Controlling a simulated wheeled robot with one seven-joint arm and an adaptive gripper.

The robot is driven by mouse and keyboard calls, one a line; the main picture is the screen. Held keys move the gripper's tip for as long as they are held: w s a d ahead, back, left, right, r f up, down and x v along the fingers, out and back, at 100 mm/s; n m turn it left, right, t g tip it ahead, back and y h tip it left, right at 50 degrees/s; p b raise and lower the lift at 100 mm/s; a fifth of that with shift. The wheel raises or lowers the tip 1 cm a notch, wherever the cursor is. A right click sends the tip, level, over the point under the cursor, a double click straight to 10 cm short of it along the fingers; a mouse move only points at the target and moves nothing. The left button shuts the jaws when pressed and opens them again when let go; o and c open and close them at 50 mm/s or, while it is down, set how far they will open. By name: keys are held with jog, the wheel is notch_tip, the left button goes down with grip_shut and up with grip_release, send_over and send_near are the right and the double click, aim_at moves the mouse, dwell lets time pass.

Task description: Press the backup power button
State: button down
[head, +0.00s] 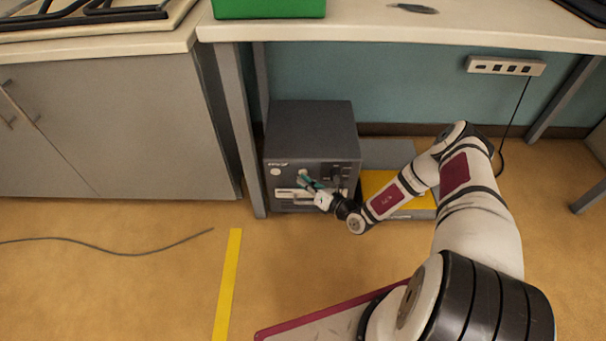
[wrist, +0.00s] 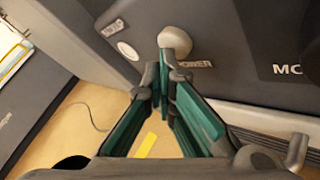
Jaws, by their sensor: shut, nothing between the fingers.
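A dark grey cabinet unit (head: 310,130) stands on the floor under the bench, and its front panel shows in the wrist view (wrist: 240,45). A round, pale, protruding button (wrist: 175,38) is on the panel, with the word "POWER" legible below it; my fingers may hide part of that label. A flatter white disc (wrist: 127,50) sits to its left, under a small label too blurred to read. My gripper (wrist: 170,58) is shut and empty, its teal fingertips just below the protruding button and overlapping its lower edge. I cannot tell whether they touch. My gripper (head: 308,181) also shows at the panel in the head view.
A bench leg (head: 240,130) stands just left of the unit. A grey and yellow object (head: 380,183) lies on the floor to its right, behind my arm. A power strip (head: 505,67) hangs under the bench. A cable (head: 110,250) and yellow tape (head: 228,285) lie on open floor.

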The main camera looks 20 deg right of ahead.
jog(key=shift+s+a, duration=0.1)
jog(key=shift+s, duration=0.15)
jog(key=shift+s+a+p, duration=0.3)
jog(key=shift+s+p, duration=0.2)
jog(key=shift+s, duration=0.45)
jog(key=shift+s+a+p, duration=0.3)
jog(key=shift+s+p, duration=0.25)
jog(key=shift+s, duration=0.4)
jog(key=shift+s+a+p, duration=0.3)
jog(key=shift+s+p, duration=0.2)
jog(key=shift+s, duration=0.45)
